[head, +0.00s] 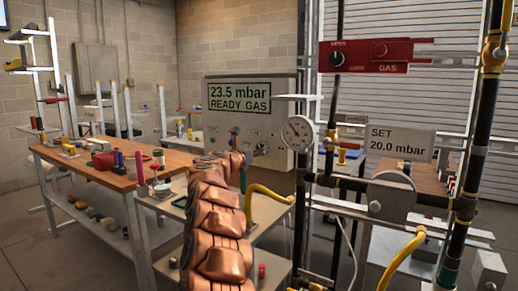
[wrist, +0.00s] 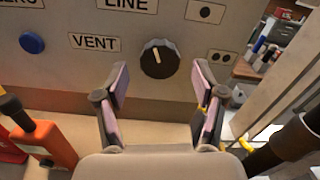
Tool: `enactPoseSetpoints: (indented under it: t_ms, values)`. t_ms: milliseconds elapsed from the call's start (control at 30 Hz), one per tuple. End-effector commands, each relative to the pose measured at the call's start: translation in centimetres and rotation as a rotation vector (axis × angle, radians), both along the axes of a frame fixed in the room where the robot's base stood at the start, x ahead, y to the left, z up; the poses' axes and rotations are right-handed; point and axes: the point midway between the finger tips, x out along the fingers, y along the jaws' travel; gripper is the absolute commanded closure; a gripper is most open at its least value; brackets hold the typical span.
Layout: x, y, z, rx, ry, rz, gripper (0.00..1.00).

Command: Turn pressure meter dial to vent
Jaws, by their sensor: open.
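The pressure meter (head: 285,92) is a pale box whose screen reads "23.5 mbar READY GAS". In the wrist view its black dial (wrist: 159,58) is on the panel, with its white pointer mark roughly upward. A "VENT" label (wrist: 94,42) is left of the dial and a "LINE" label (wrist: 127,4) is above it. My gripper (wrist: 162,82) is open and empty, with one finger on each side just below the dial. No finger clearly touches it. In the head view my arm hides the lower left of the meter, and the gripper is hard to make out.
A round gauge (head: 297,133) and dark pipes stand just right of the meter. A red gas panel (head: 365,56) is above right. A blue button (wrist: 32,43) is left of VENT. An orange tool (wrist: 45,143) lies low left. A wooden bench (head: 110,172) stands at left.

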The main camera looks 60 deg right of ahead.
Motion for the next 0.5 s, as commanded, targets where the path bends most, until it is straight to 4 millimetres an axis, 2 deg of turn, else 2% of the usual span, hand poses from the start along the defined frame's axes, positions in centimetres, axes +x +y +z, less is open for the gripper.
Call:
enactPoseSetpoints:
  t_ms: [200,500]
  values:
    - [0.0,-1.5,0.3,-0.003,-0.001,0.0,0.3]
    - [0.2,-2.2,0.1,-0.002,0.0,0.002,0.3]
